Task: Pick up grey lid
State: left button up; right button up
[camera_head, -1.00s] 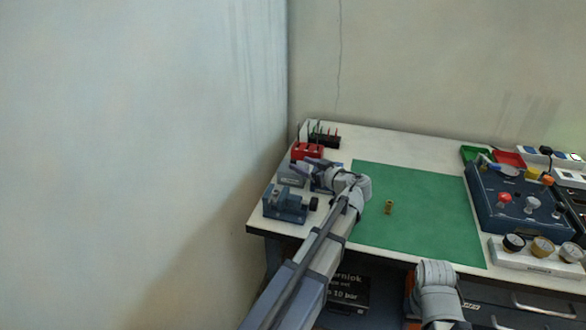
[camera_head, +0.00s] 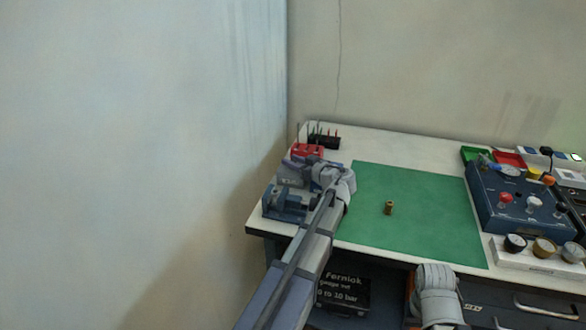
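A small grey block with faint dark marking (camera_head: 290,183) sits at the left end of the table, between the red rack and the blue vise. It may be the grey lid, but it is largely hidden by my gripper, so I cannot tell. My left gripper (camera_head: 304,168) is over or beside this grey block, seen from behind. Its fingers are small and partly merge with the block, so whether they are open, shut or touching it does not show. My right gripper is not in view; only a grey link of my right arm shows at the table's front edge.
A blue vise (camera_head: 284,204) stands just in front, a red rack (camera_head: 308,150) and black rack (camera_head: 325,141) behind. A brass fitting (camera_head: 388,208) stands on the mostly clear green mat (camera_head: 430,225). A blue valve panel (camera_head: 520,205) and gauges (camera_head: 543,247) are right.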

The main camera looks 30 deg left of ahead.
aim_at(293, 160)
pick_arm(q)
grip_shut()
jog(key=shift+r, duration=0.1)
dwell(0.3)
notch_tip(293, 160, up, 12)
jog(key=p, duration=1.1)
jog(key=shift+f+p, duration=0.2)
jog(key=shift+p, duration=0.2)
